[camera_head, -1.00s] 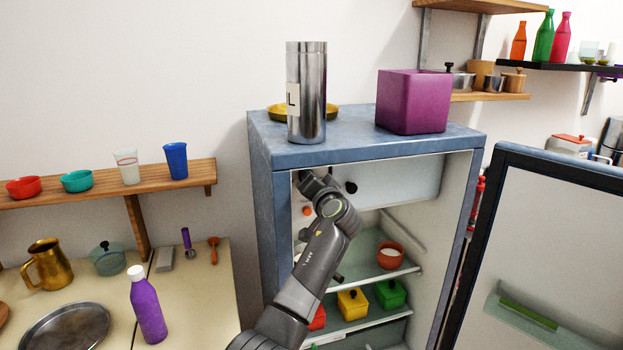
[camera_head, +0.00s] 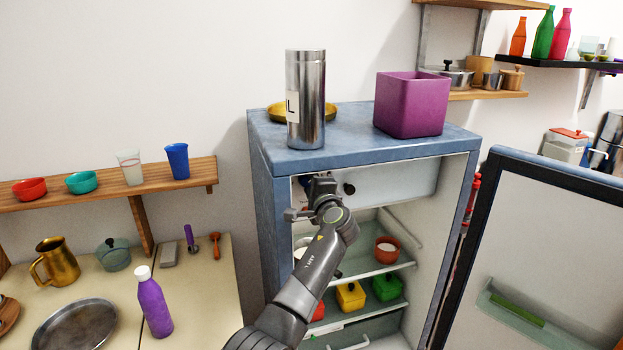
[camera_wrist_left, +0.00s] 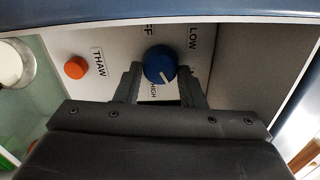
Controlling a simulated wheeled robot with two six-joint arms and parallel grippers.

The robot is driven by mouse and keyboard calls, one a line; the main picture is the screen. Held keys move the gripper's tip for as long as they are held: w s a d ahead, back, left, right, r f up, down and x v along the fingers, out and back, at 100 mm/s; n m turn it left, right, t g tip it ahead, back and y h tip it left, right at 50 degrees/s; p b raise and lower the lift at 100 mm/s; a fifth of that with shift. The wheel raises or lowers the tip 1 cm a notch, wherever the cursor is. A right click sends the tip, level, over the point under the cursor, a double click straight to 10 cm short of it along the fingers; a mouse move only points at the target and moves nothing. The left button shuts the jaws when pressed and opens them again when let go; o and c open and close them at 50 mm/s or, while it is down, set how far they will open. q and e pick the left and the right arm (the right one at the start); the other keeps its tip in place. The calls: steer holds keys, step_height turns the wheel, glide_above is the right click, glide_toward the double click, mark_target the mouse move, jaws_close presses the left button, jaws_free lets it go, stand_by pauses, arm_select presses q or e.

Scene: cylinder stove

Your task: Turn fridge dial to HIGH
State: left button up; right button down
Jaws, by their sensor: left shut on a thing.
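The blue fridge dial (camera_wrist_left: 160,62) is on the white panel at the top inside the open fridge (camera_head: 262,200). Its white pointer line slants to the lower right in the left wrist view, between the LOW label (camera_wrist_left: 193,37) and the HIGH label (camera_wrist_left: 153,89). An OFF label, partly hidden, lies above the dial. My left gripper (camera_wrist_left: 161,71) is shut on the dial, one finger on each side. My right gripper is out of view.
An orange button (camera_wrist_left: 76,68) beside the THAW label is left of the dial. The fridge door (camera_head: 545,250) stands open at right. A steel canister (camera_head: 305,100) and a purple box (camera_head: 410,104) stand on top. Pots (camera_head: 351,297) sit on the shelves below my arm.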

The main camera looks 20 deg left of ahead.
arm_select(q)
steer(key=m+p, duration=0.3)
steer(key=m, duration=0.2)
steer(key=shift+r+m, duration=0.15)
steer(key=shift+m, duration=0.15)
steer(key=shift+a+m+p, duration=0.1)
steer(key=shift+m+p, duration=1)
steer(key=shift+m, duration=0.3)
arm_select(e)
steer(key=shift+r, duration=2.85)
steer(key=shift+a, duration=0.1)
arm_select(q)
steer(key=o, duration=1)
steer(key=shift+f, duration=0.25)
